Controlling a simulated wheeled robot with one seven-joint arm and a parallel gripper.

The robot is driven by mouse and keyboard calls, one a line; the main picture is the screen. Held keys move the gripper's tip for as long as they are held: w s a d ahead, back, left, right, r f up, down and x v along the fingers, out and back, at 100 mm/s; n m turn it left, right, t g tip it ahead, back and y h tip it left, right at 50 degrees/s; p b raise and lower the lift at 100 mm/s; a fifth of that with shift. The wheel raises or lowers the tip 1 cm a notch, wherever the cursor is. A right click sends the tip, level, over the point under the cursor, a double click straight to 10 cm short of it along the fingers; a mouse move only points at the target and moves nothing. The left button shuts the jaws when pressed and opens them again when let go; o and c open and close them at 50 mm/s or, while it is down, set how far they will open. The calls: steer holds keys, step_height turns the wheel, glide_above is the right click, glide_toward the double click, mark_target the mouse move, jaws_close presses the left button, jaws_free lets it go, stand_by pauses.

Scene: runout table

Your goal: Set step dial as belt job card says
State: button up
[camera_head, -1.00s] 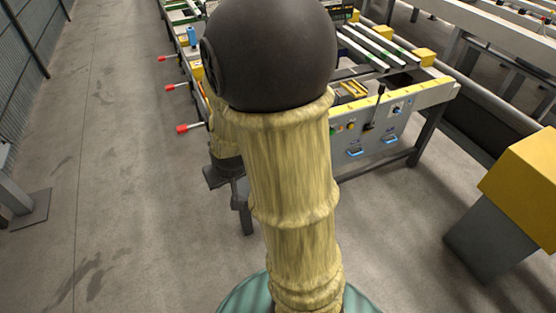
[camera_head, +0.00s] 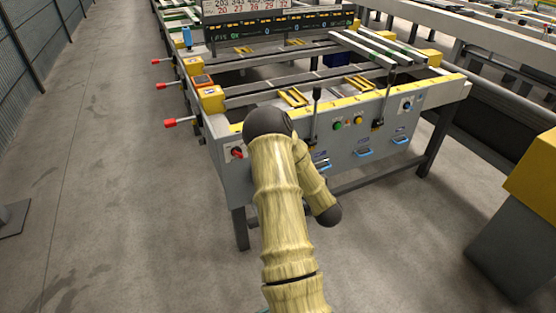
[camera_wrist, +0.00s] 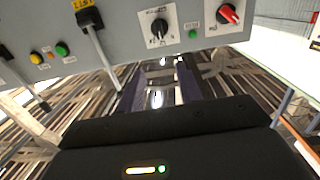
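In the wrist view a dial with a black pointer (camera_wrist: 158,27) sits on a white plate on the grey panel. A red knob (camera_wrist: 229,14) on another white plate is to its right. Their markings are too small to read. In the camera_head view the red knob (camera_head: 237,152) shows at the panel's left end, and another dial on a white plate (camera_head: 406,104) at its right end. I cannot tell which dial is the step dial, and I cannot make out a job card. My gripper (camera_wrist: 160,82) appears open and empty, apart from the dials; my arm hides it in the camera_head view.
Levers (camera_head: 317,93) stand up along the panel's front, with green and yellow buttons (camera_head: 358,120) and blue handles (camera_head: 365,154) nearby. Red-tipped handles (camera_head: 182,122) stick out on the left. A number board (camera_head: 245,10) stands behind.

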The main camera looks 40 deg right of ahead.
steer(key=shift+s+d+f+n+t+y+b, duration=0.2)
steer(key=shift+s+f+t+y, duration=0.15)
steer(key=shift+f, duration=0.2)
steer(key=shift+s+d+f+n+t+y+b, duration=0.15)
steer(key=shift+s+f+t, duration=0.1)
steer(key=shift+s+f, duration=0.25)
steer(key=shift+w, duration=0.15)
steer(key=b+x, duration=0.1)
steer(key=x, duration=1.6)
steer(key=shift+b, duration=0.35)
steer(key=shift+f, duration=0.1)
